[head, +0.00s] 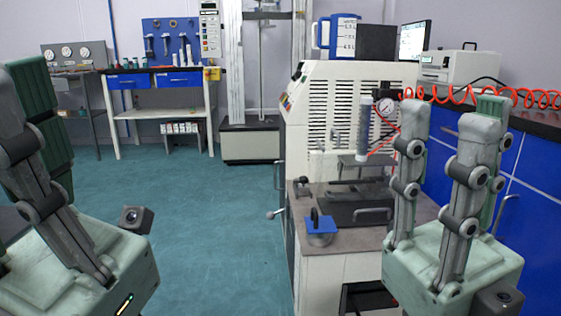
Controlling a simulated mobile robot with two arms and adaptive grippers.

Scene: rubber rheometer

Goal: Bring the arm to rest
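My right gripper (446,122) stands upright at the right, in front of the rheometer's bench and the blue cabinets. Its fingers point up with a clear gap between them, and I see nothing held there. My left gripper (28,95) is at the left edge, also pointing up. It is partly cut off by the frame, so its opening does not show. The white rheometer (350,85) with a slotted front stands between the two grippers. The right gripper covers part of its right side.
A blue-handled round piece (320,228) sits on the machine's worktop (345,240). A red coiled hose (470,93) runs behind my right gripper along the counter over blue cabinets (535,195). A tool bench (160,75) stands at the back. The teal floor (215,205) between is clear.

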